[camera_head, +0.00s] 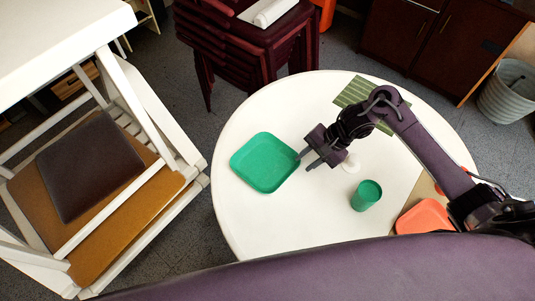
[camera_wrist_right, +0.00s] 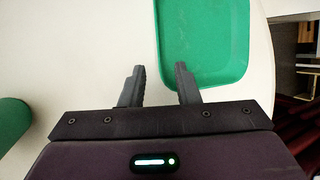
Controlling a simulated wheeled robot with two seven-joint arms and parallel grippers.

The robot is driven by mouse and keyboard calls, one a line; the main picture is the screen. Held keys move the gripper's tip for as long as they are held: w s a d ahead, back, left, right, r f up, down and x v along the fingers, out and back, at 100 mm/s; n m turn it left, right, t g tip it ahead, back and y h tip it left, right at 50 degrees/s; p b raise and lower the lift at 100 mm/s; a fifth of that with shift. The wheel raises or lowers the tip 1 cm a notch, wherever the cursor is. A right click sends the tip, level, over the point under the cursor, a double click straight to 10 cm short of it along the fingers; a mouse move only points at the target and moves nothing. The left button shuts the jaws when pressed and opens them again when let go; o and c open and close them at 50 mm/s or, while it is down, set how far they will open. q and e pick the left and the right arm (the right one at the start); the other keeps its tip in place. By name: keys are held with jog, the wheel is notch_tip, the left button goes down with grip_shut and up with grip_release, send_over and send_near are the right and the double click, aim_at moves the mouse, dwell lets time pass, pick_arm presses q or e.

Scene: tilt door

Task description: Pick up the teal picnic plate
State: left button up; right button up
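The teal picnic plate (camera_head: 265,162) is a rounded square with a raised rim. It lies flat on the left part of the round white table (camera_head: 300,225). My right gripper (camera_head: 305,160) is at the plate's right edge in the head view. In the right wrist view the gripper (camera_wrist_right: 160,80) is open, with its two fingers apart. The plate (camera_wrist_right: 205,40) lies ahead of them, and the right finger overlaps its near edge. I cannot tell whether they touch. Nothing is between the fingertips. My left gripper is not in view.
A green cup (camera_head: 366,195) stands to the right of the plate. An orange plate (camera_head: 425,216) lies at the table's right front. A green striped mat (camera_head: 355,92) lies at the back. A white chair (camera_head: 150,105) with a dark cushion stands left of the table.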

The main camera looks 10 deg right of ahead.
jog(key=a+f, duration=0.2)
jog(key=shift+s+a+f, duration=0.1)
jog(key=shift+s+f, duration=0.2)
jog(key=x, duration=0.3)
jog(key=shift+w, duration=0.1)
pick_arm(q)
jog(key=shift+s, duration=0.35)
pick_arm(e)
grip_shut()
